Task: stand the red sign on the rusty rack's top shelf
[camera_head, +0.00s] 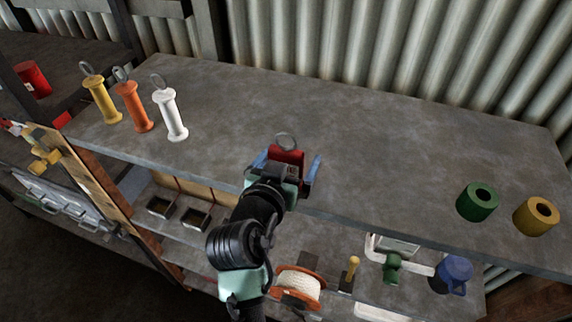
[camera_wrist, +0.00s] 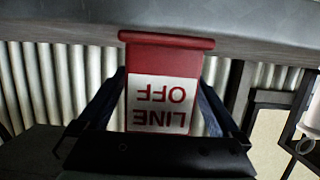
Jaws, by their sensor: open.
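The red sign (camera_head: 287,155) is at the front edge of the mottled grey top shelf (camera_head: 370,150), with a ring above it. In the wrist view the sign (camera_wrist: 168,60) shows a white panel reading "LINE OFF", upside down in the picture. Its wider red foot is against the grey shelf surface (camera_wrist: 250,30), and the sign looks upright. My gripper (camera_head: 289,164) is open, with one blue finger on each side of the sign. My gripper hides the sign's lower part in the head view.
Yellow (camera_head: 102,99), orange (camera_head: 133,106) and white (camera_head: 170,114) ringed spools stand at the shelf's left. Green (camera_head: 477,201) and yellow (camera_head: 536,215) cylinders stand at the right. Corrugated metal (camera_head: 400,50) is behind. The shelf middle is clear. A cable reel (camera_head: 299,287) is below.

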